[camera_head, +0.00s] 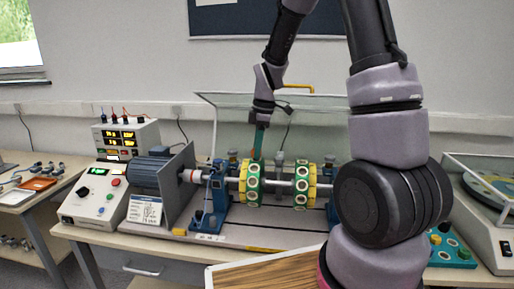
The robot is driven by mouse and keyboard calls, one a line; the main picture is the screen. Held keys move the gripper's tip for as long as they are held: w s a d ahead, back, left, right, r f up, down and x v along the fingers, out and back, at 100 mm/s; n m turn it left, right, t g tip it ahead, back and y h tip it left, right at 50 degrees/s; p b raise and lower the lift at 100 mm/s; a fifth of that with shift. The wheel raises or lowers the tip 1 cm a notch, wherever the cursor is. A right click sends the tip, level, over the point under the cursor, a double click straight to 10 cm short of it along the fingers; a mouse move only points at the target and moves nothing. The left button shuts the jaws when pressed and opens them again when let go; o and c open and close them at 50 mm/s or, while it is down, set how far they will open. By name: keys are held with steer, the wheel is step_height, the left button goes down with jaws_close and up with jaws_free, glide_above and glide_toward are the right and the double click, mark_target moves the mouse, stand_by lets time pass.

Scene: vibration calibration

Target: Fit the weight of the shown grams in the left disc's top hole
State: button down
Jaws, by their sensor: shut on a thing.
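The left disc (251,188), yellow and green with pale round holes on its rim, sits on the horizontal shaft (278,184) of the rig. My gripper (257,156) points down just above the top of this disc. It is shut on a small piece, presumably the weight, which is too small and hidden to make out. The left disc's top hole cannot be made out beneath the fingers. A similar right disc (304,188) sits farther along the shaft. The instrument box (126,138) has lit yellow displays, too small to read surely.
A motor (154,175) and a blue bearing stand (212,205) are left of the discs. A clear raised guard (222,101) stands behind. My arm hides the rig's right end. A teal tray (453,253) with round places is at right. A wooden board (262,273) lies in front.

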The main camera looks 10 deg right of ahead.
steer(key=shift+f, duration=0.35)
steer(key=shift+c, duration=2.2)
jaws_free()
step_height(320, 180, up, 11)
steer(key=d, duration=0.1)
steer(key=shift+s+d+f, duration=0.15)
steer(key=shift+d, duration=0.15)
